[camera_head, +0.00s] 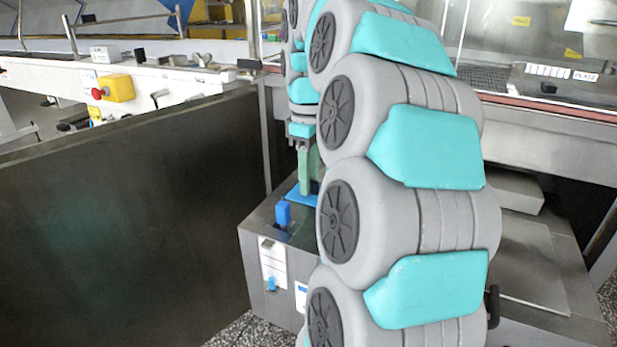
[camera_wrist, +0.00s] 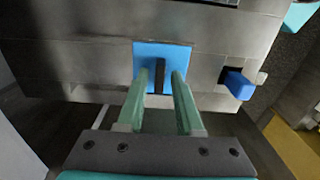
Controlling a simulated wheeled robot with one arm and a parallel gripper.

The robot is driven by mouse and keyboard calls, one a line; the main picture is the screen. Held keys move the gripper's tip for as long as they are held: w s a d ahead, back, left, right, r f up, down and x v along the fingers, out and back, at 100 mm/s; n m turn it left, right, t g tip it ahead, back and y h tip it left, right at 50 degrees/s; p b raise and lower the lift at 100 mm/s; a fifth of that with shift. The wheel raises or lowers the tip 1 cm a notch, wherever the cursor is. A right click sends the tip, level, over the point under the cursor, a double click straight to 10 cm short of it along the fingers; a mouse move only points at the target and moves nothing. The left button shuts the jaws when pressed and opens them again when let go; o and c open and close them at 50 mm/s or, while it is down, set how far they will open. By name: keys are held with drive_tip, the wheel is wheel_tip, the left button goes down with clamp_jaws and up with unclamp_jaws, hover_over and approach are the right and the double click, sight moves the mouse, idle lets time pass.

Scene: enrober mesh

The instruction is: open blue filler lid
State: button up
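The blue filler lid (camera_wrist: 148,53) is a flat blue square with an upright dark handle (camera_wrist: 160,76) at its middle, on the top of a steel box. It looks shut. In the head view a strip of the lid (camera_head: 297,196) shows beside my arm; the rest is hidden. My gripper (camera_wrist: 161,79) has two green fingers, one on each side of the handle, with a visible gap on both sides. It is open and holds nothing. In the head view my gripper (camera_head: 309,185) points down at the lid, mostly behind my arm.
A blue block (camera_head: 283,213) stands on the steel box (camera_head: 253,262) left of the lid; it also shows in the wrist view (camera_wrist: 240,86). A dark panel (camera_head: 120,215) stands left of the box. A conveyor frame with a yellow emergency-stop box (camera_head: 117,88) runs behind.

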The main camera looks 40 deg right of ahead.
clamp_jaws()
idle(1.1)
